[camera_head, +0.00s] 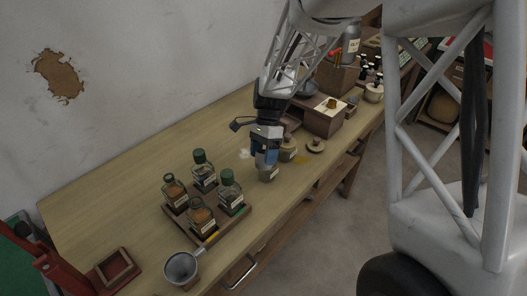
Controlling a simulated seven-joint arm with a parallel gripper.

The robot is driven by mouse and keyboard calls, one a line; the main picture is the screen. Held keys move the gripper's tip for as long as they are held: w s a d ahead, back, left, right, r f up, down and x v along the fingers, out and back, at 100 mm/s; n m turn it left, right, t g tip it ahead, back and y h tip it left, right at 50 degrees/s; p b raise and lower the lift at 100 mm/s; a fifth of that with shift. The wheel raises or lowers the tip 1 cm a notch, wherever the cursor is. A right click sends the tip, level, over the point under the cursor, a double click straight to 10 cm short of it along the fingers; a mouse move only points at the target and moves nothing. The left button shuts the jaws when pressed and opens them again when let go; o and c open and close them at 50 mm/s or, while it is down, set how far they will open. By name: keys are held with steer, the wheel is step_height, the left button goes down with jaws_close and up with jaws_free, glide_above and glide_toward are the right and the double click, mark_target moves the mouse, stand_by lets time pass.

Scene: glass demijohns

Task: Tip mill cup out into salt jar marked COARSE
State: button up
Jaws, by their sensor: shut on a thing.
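My gripper (266,160), with blue fingers, points down over the front part of the table. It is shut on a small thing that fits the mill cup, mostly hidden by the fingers. A small grey-beige jar with a pale label (269,174) shows directly below the fingers; I cannot tell whether they touch. A second labelled jar (288,153) stands just behind, to the right. The label lettering is too small to read, so I cannot tell which jar is marked COARSE. A round knobbed lid (316,146) lies on the table to the right.
A wooden tray (177,222) with several corked or green-capped bottles stands left of my gripper. A sieve (181,266) sits near the front edge. A wooden box (324,118) stands behind on the right. The table's back left is clear.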

steer(key=g, duration=0.2)
steer(key=shift+w+d+r+g+y, duration=0.1)
steer(key=shift+w+g+y, duration=0.15)
steer(key=shift+g+y, duration=0.15)
steer(key=g, duration=0.1)
steer(key=g+y, duration=0.1)
steer(key=shift+w+d+f+g, duration=0.1)
steer(key=shift+w+f+g, duration=0.1)
steer(key=shift+w+g, duration=0.1)
steer(key=shift+w+d+f+g+y, duration=0.15)
steer(key=shift+w+g+y, duration=0.1)
steer(key=shift+g, duration=0.5)
steer(key=shift+w+a+f+g+y, duration=0.1)
steer(key=shift+w+f+g+y, duration=0.1)
steer(key=shift+g, duration=0.5)
steer(key=shift+w+d+f+g+y, duration=0.15)
steer(key=shift+g+y, duration=0.1)
steer(key=shift+g, duration=0.5)
steer(key=shift+s+r+t, duration=0.1)
steer(key=shift+t, duration=0.2)
